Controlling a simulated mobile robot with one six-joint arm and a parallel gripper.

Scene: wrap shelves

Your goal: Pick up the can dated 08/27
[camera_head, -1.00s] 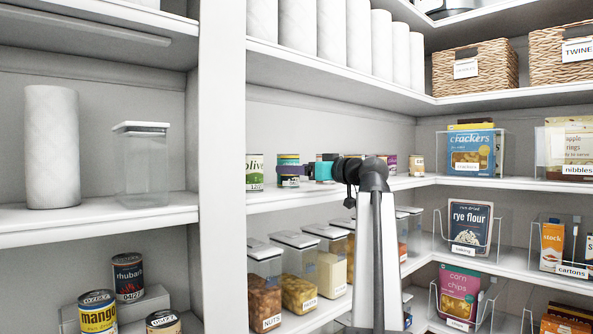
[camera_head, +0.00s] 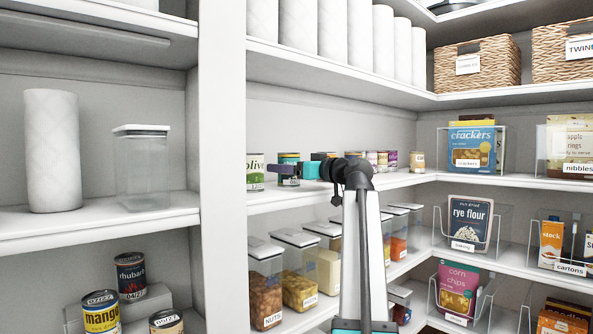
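My gripper (camera_head: 283,169), with purple fingers and a teal body, reaches left along the middle shelf. Its fingers overlap a dark teal can (camera_head: 289,183) in the picture. Whether they touch or hold it is unclear. An olive can (camera_head: 255,172) stands just left of it. More cans (camera_head: 381,161) stand in a row behind my wrist, partly hidden, with a small tan can (camera_head: 417,162) farther right. At the lower left are a rhubarb can (camera_head: 130,274) on a step, a mango can (camera_head: 101,312) and another can (camera_head: 166,322), cut off below. I cannot read 08/27 on any can.
A white upright post (camera_head: 222,170) divides the left shelves from the right ones. Clear jars (camera_head: 265,284) line the shelf below my gripper. Paper rolls (camera_head: 331,40) stand on the shelf above. Bins of boxes (camera_head: 471,225) fill the right shelves.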

